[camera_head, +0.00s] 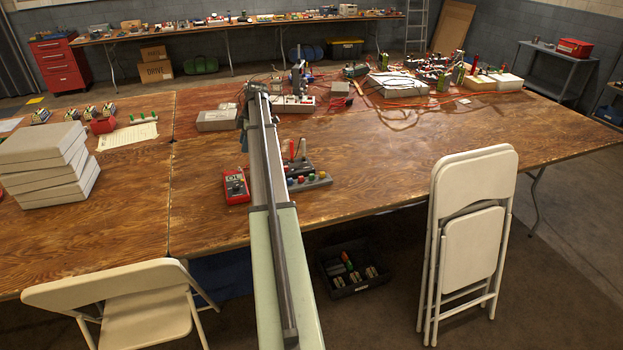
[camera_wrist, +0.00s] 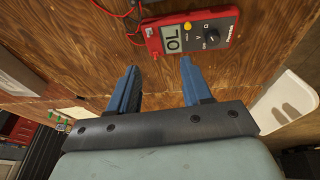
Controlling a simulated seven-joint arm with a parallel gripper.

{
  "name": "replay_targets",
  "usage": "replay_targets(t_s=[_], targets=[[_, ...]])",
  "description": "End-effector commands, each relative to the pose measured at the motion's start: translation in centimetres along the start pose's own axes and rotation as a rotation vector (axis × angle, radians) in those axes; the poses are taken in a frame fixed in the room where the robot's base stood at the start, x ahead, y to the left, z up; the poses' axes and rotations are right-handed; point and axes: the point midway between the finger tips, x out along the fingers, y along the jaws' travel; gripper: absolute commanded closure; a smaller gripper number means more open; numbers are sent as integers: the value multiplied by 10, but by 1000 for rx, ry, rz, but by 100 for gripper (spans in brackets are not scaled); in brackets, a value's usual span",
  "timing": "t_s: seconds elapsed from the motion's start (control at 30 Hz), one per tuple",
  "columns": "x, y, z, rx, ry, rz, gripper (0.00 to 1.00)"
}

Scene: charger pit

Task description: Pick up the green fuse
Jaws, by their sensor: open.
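Several small green pieces (camera_head: 143,117) stand in a row at the back of the left table, behind a paper sheet. They are too small to tell whether one is the green fuse. Small green spots also show at the left edge of the wrist view (camera_wrist: 60,127). My gripper (camera_wrist: 158,70) is open and empty in the wrist view, its two blue fingers apart over the wooden table. A red multimeter (camera_wrist: 196,36) reading OL lies just beyond the fingertips. In the head view my arm crosses the table, and I cannot make out the fingers.
The multimeter (camera_head: 236,187) lies left of my arm; a button box (camera_head: 308,182) sits to its right. White boxes (camera_head: 47,160) are stacked at left. A folded chair (camera_head: 471,230) leans at the front right. A black bin (camera_head: 352,284) is on the floor.

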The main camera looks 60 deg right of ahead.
Motion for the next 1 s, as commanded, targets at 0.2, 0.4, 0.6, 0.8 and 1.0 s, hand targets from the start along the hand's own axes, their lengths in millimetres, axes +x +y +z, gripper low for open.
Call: replay_targets(t_s=[0.2, 0.4, 0.6, 0.8, 1.0], targets=[[-37, -22, 112, 9, 23, -45, 51], [-68, -52, 199, 8, 55, -80, 51], [-88, -77, 252, 3, 82, -98, 51], [-92, -87, 268, 1, 93, -105, 51], [-75, -89, 267, 0, 93, -106, 51]])
